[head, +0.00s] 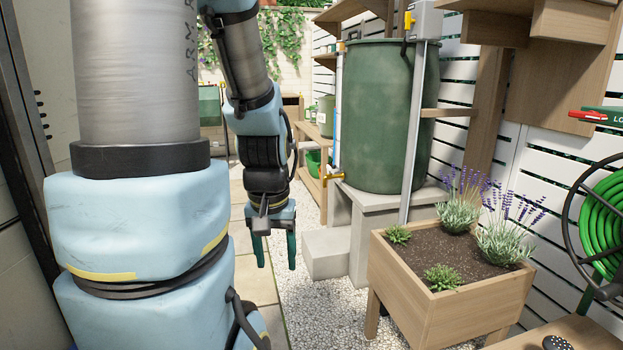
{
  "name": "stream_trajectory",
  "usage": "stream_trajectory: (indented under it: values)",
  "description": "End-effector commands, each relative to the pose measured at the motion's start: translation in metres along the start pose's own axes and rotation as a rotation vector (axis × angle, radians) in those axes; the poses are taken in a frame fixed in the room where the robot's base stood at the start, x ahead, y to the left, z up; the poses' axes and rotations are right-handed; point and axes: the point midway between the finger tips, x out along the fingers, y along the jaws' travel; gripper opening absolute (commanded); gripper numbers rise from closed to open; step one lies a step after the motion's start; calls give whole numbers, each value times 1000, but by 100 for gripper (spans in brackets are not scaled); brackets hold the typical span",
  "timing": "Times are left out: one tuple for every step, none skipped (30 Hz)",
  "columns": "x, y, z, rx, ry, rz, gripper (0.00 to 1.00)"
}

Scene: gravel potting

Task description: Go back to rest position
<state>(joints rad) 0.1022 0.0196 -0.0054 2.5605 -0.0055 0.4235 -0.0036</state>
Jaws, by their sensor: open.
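My gripper (275,252) hangs from my arm with its two dark green fingers pointing down. The fingers are apart and nothing shows between them. It is above the border of the paving and the white gravel, left of the concrete steps. My arm is bent, with its near links filling the left of the head view.
A wooden planter (450,305) with lavender stands at the right. A green water barrel (385,125) sits on a concrete base (345,215) behind it. A green hose reel (603,215) is at the right edge. Gravel (325,310) lies open in front.

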Motion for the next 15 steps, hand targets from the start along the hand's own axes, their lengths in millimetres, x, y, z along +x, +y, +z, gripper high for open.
stream_trajectory:
  values:
    - [-29, 0, -4, 0, 0, 0, 61]
    - [-37, 0, -5, 0, 0, 0, 61]
    - [-50, 0, -7, 0, 1, 0, 61]
    - [-60, 0, -9, 1, 1, 0, 61]
    - [-69, 1, -10, 1, 1, 0, 61]
    - [-81, 1, -12, 1, 1, 0, 61]
    - [-90, 1, -13, 1, 1, 0, 61]
    - [-99, 1, -14, 1, 1, 0, 61]
    - [-111, 1, -16, 1, 1, 0, 61]
    - [-120, 1, -17, 1, 1, 0, 61]
    - [-129, 1, -18, 1, 1, 0, 61]
    - [-141, 1, -20, 1, 1, 0, 61]
    - [-149, 1, -21, 1, 1, 0, 61]
    - [-157, 1, -22, 1, 1, 0, 61]
    - [-167, 1, -24, 1, 1, 0, 61]
